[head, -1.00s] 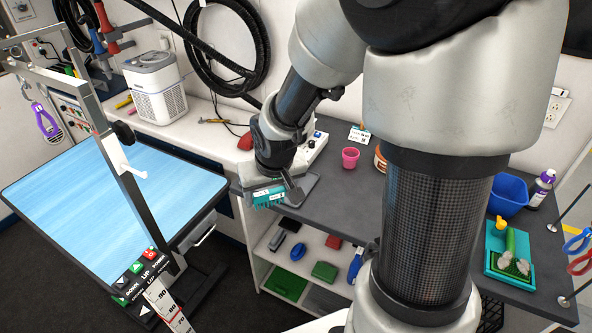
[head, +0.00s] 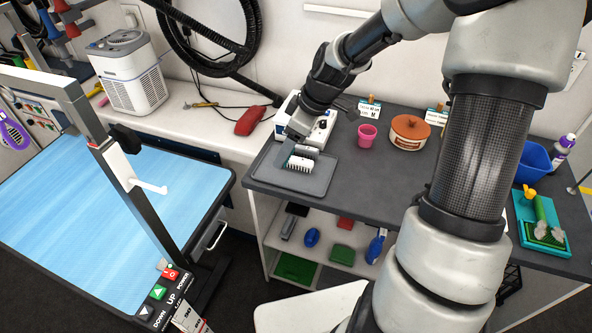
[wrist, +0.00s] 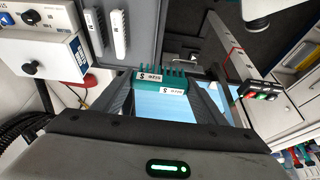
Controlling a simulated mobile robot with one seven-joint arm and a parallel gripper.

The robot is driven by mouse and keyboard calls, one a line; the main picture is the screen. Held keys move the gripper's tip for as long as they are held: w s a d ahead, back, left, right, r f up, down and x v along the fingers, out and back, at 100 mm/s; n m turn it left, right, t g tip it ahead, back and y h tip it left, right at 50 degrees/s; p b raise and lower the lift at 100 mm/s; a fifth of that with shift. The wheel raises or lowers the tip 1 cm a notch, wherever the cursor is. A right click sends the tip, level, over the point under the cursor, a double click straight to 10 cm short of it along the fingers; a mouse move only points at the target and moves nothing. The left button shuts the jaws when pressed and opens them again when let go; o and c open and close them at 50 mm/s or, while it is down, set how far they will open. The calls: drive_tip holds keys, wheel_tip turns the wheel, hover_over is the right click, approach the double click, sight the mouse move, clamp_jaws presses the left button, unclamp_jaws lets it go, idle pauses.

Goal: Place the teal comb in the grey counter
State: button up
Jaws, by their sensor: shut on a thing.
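The teal comb (wrist: 160,82), with white size labels, is held between the two fingers of my gripper (wrist: 162,92) in the wrist view. My gripper (head: 287,156) is shut on it, above the left end of the grey counter (head: 385,188) in the head view. I cannot make out the teal comb in the head view; the gripper seems to hide it. A grey tray (head: 318,184) lies on the counter under and beside the gripper.
A white control box (head: 322,128) stands behind the tray. A pink cup (head: 367,135) and a brown-lidded jar (head: 409,132) stand to its right. The blue grooming table (head: 110,220) with its post is at left. Counter in front of the cup looks clear.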

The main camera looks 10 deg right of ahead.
drive_tip(key=w+f+n+g, duration=0.1)
drive_tip(key=f+n+g, duration=0.1)
drive_tip(key=f+n, duration=0.2)
drive_tip(key=w+f+n+g+h+b, duration=0.1)
drive_tip(key=w+f+n+g, duration=0.1)
drive_tip(key=f+n, duration=0.3)
drive_tip(key=w+d+f+n+g+b, duration=0.1)
drive_tip(key=w+f+n+g, duration=0.1)
drive_tip(key=f+n, duration=0.3)
drive_tip(key=shift+d+f+n, duration=0.1)
drive_tip(key=shift+n, duration=2)
drive_tip(key=shift+f+b, duration=0.2)
drive_tip(key=shift+b, duration=0.15)
drive_tip(key=o, duration=1)
drive_tip(key=shift+o, duration=0.2)
drive_tip(key=shift+r, duration=0.1)
